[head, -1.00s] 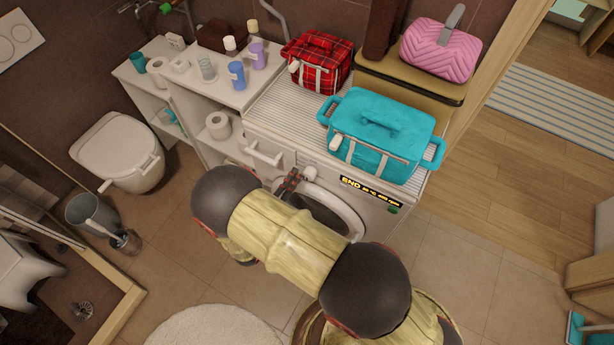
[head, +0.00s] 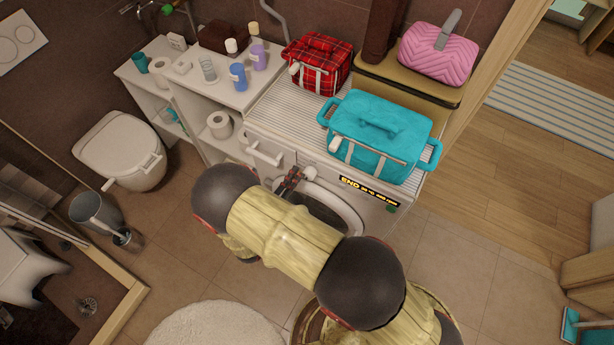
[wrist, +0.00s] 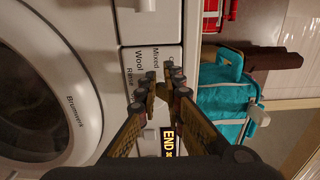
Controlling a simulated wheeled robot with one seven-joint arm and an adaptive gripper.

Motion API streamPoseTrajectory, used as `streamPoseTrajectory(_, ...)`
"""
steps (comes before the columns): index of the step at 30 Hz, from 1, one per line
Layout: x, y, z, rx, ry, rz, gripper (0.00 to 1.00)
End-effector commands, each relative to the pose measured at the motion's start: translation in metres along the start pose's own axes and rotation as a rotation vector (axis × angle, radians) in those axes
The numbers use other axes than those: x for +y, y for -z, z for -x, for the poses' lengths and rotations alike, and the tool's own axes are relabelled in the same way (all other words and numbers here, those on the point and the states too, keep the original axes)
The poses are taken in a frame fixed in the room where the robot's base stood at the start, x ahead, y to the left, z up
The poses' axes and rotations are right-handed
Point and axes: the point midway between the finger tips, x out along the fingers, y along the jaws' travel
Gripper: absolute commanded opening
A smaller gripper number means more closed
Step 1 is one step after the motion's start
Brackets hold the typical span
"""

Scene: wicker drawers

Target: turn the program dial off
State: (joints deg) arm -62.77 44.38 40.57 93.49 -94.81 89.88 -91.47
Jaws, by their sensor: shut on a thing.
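The white washing machine (head: 318,168) stands below the bags, and its front panel shows close up in the wrist view (wrist: 151,57). The printed words Mixed, Wool and Rinse lie beside my gripper (wrist: 160,88); another label is partly hidden by a finger. My gripper is shut on the program dial at these labels. The fingertips cover the dial, so I cannot read its pointer. In the head view my gripper (head: 291,178) is small at the panel, partly behind my arm.
The round door (wrist: 45,95) is beside the panel. A white shelf (head: 215,85) stands left, with a toilet (head: 120,150) beyond.

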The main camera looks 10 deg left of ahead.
Motion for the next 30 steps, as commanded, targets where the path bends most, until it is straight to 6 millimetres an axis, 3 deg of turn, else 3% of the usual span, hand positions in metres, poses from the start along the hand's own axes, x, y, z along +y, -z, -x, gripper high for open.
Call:
streamPoseTrajectory(25, -0.005, -0.005, 0.0, 0.003, 0.001, 0.003, 0.0)
streamPoseTrajectory(30, -0.005, -0.007, 0.013, -0.002, 0.0, 0.002, 0.0)
